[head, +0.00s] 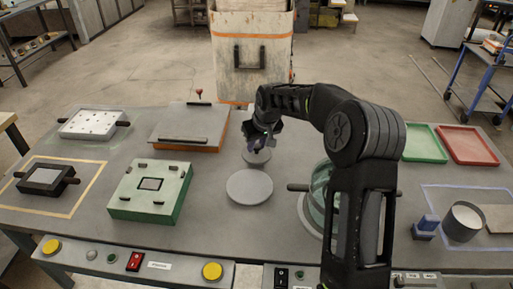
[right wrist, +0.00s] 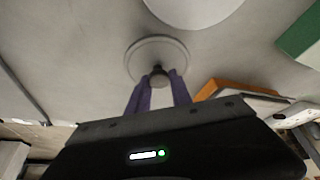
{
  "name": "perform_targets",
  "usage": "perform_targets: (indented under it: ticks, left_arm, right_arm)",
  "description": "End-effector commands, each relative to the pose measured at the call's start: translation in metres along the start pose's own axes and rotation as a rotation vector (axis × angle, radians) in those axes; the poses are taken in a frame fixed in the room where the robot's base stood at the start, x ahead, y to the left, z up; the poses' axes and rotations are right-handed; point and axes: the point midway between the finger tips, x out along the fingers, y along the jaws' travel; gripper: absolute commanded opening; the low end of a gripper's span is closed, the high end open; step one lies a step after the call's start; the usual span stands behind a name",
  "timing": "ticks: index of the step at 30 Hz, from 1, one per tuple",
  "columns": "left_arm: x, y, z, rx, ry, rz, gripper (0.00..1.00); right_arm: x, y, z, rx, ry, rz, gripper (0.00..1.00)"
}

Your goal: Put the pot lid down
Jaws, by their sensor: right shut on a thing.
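The pot lid (head: 257,157) is a small grey disc with a knob, behind the larger flat grey disc (head: 249,187) on the table. It also shows in the right wrist view (right wrist: 157,50). My right gripper (head: 259,144) is above the lid, and its purple fingers (right wrist: 158,88) are shut on the knob (right wrist: 159,76). I cannot tell whether the lid touches the table. A greenish glassy round vessel (head: 316,191) with a dark handle stands to the right, partly hidden by my right arm. My left gripper is not in view.
A green mould box (head: 148,190) and an orange-based box (head: 190,128) stand to the left. Green (head: 424,143) and red trays (head: 467,145) lie at the right, with a grey cup (head: 463,221) nearer. Buttons line the front edge. Table around the large disc is clear.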

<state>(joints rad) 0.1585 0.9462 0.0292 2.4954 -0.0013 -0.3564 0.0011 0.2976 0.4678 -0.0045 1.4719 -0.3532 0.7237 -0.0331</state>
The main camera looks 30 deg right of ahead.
Motion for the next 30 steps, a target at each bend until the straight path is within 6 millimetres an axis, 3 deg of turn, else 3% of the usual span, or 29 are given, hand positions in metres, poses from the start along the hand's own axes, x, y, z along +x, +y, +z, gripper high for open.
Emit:
perform_targets:
  ticks: [4, 21, 22, 30]
  left_arm:
    - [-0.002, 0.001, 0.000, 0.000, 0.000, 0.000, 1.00]
    - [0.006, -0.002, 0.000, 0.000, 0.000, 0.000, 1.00]
    - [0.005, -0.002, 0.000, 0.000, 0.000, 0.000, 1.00]
    - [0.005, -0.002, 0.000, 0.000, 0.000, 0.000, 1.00]
  right_arm:
    - [0.015, 0.000, 0.006, 0.001, 0.001, 0.000, 0.00]
    - [0.025, 0.000, 0.010, 0.000, 0.001, 0.000, 0.00]
    - [0.024, 0.000, 0.010, -0.001, 0.001, 0.000, 0.27]
    - [0.023, 0.000, 0.010, 0.000, 0.001, 0.000, 0.48]
